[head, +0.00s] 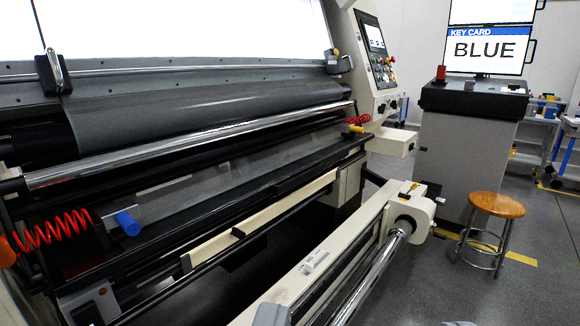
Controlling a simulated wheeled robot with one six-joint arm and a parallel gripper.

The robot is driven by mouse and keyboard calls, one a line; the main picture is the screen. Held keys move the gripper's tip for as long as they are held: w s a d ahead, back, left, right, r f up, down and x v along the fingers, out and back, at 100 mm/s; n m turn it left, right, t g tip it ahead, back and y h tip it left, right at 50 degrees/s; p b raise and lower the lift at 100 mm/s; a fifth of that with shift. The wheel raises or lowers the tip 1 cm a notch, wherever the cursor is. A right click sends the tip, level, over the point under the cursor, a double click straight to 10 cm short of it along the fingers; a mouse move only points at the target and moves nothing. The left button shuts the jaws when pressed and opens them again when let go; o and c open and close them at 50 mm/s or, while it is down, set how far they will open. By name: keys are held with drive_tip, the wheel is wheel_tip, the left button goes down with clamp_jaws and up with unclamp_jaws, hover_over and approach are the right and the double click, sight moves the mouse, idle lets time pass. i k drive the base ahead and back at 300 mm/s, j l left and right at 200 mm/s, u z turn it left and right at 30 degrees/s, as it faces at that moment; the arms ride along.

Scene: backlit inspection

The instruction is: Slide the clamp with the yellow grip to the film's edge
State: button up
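The clamp with the yellow grip (355,129) sits at the far right end of the machine's long dark rail, beside a red coiled cord (357,120). A second clamp with a blue grip (127,223) is at the near left end, with its own red coiled cord (52,231). A wide dark grey sheet (200,107), which may be the film, spans the machine above a shiny roller. A paler translucent strip shows below the roller; I cannot tell exactly where the film's edge lies. I cannot make out my gripper in this view.
A control panel (377,60) stands at the machine's far end. A cream beam with a chrome roller (375,275) juts out in front. A wooden stool (497,204) and a grey cabinet stand right. A screen (487,48) reads "KEY CARD BLUE".

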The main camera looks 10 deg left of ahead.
sight(346, 128)
drive_tip(key=i+l, duration=0.4)
drive_tip(key=i, duration=0.2)
drive_tip(key=i+l, duration=0.4)
drive_tip(key=i, duration=0.2)
drive_tip(key=i+l+u, duration=0.1)
drive_tip(key=i+l, duration=0.3)
drive_tip(key=i, duration=0.2)
drive_tip(key=i+l, duration=0.45)
drive_tip(key=i, duration=0.15)
